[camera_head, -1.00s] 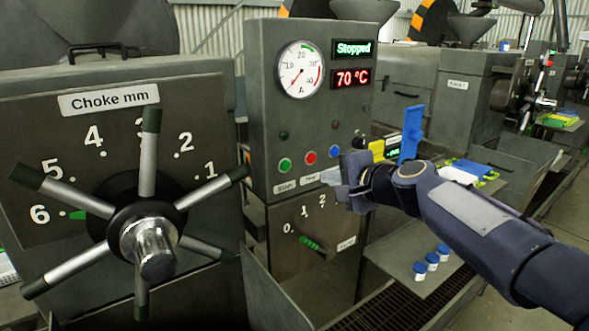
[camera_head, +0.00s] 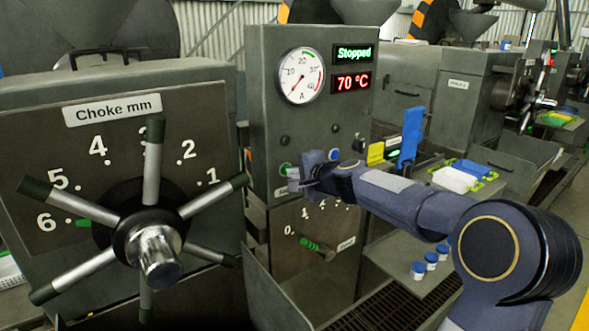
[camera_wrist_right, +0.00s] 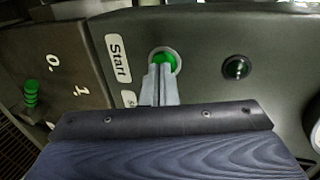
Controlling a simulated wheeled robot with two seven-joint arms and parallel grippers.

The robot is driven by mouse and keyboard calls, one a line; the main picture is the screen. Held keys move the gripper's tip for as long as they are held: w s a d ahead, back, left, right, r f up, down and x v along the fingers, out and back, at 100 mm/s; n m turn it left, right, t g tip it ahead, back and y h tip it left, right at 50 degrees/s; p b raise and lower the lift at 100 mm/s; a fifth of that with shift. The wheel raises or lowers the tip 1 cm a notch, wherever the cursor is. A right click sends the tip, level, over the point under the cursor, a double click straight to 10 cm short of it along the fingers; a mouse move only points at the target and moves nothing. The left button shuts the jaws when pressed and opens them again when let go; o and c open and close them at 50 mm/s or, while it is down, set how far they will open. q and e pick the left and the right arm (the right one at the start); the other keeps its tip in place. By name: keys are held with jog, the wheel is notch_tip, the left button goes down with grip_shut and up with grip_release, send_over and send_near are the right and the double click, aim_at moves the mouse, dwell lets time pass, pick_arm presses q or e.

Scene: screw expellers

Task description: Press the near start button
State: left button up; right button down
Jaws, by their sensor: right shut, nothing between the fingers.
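The green start button (camera_head: 285,169) is on the near control panel (camera_head: 263,106), below the gauge. In the right wrist view the start button (camera_wrist_right: 163,61) sits in a pale ring beside the "Start" label (camera_wrist_right: 118,58). My right gripper (camera_head: 291,180) is shut and empty, with its fingertips at the button. In the right wrist view the shut fingers (camera_wrist_right: 160,80) cover the button's lower part. I cannot tell for sure whether they touch it. The panel's display (camera_head: 354,52) reads "Stopped". My left gripper is not in view.
The choke wheel (camera_head: 150,235) with long spokes stands left of the panel. A small green lever (camera_head: 316,246) sits below the buttons. Blue-capped jars (camera_head: 431,260) stand on a shelf under my right arm. A blue item (camera_head: 411,138) and a white tray (camera_head: 455,180) are to the right.

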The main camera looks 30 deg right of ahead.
jog(key=shift+w, duration=0.1)
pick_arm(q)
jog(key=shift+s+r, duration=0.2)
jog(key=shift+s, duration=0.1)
pick_arm(e)
jog(key=shift+w+r, duration=0.2)
jog(key=shift+w, duration=0.4)
